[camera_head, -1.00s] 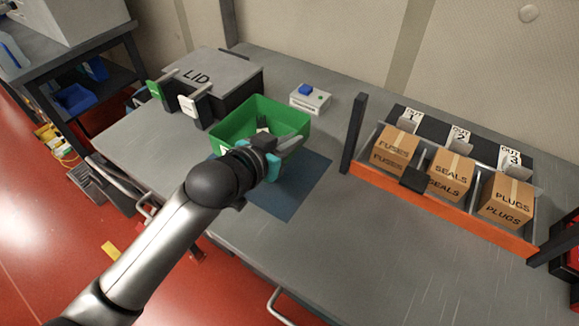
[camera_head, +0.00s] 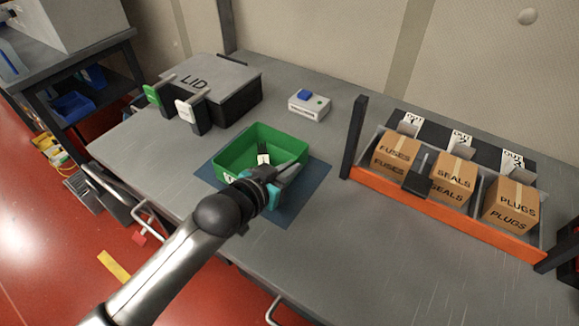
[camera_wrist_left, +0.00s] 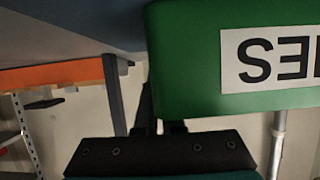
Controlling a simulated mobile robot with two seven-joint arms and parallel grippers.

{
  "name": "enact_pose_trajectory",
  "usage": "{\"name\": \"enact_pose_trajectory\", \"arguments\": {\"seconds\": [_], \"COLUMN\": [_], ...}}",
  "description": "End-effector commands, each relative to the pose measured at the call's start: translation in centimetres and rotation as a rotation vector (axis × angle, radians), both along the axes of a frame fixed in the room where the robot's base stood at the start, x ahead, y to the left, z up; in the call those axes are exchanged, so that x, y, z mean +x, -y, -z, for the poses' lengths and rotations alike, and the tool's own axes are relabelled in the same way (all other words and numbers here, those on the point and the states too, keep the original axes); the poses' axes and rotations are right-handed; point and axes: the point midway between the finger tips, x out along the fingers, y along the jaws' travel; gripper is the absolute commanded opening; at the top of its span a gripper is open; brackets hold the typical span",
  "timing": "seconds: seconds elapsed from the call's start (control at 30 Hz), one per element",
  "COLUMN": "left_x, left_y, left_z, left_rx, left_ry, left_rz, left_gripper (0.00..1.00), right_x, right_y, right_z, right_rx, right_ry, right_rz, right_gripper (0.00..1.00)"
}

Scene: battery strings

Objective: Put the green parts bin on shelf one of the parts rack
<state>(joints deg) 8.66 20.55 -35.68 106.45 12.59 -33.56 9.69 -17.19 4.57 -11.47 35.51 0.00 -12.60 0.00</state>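The green parts bin (camera_head: 232,158) is an open box, at or just above the dark blue mat (camera_head: 312,190) on the bench; I cannot tell if it touches. It holds dark items and a white tag. My left gripper (camera_head: 287,173) is at its near right rim, with fingers at the wall; the grip is partly hidden. In the left wrist view the bin wall (camera_wrist_left: 185,60) fills the upper right, with an inverted label ending in "IES". No shelf marked one is readable, so I cannot identify the parts rack. My right gripper is out of view.
An orange-fronted holder (camera_head: 440,208) with boxes of fuses, seals and plugs stands at right. A dark box with a grey lid (camera_head: 215,75) and a small blue-buttoned device (camera_head: 309,105) stand behind. Shelving (camera_head: 80,75) is at far left. The front right bench is clear.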

Motion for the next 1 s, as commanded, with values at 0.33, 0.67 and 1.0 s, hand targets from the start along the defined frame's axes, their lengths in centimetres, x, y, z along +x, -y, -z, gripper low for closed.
{"name": "enact_pose_trajectory", "arguments": {"seconds": [0.33, 0.67, 1.0], "left_x": [0.0, -0.9, -5.8], "left_y": [0.0, -0.6, -3.8], "left_z": [0.0, -0.8, -3.2], "left_rx": [0.001, 0.002, 0.001], "left_ry": [-0.001, -0.002, -0.004], "left_rz": [0.0, 0.0, 0.0], "left_gripper": [0.34, 0.34, 0.34], "right_x": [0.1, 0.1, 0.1], "right_y": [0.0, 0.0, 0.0], "right_z": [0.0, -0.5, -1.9], "right_rx": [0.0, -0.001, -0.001], "right_ry": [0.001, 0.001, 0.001], "right_rz": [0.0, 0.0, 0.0], "right_gripper": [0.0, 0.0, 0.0]}}
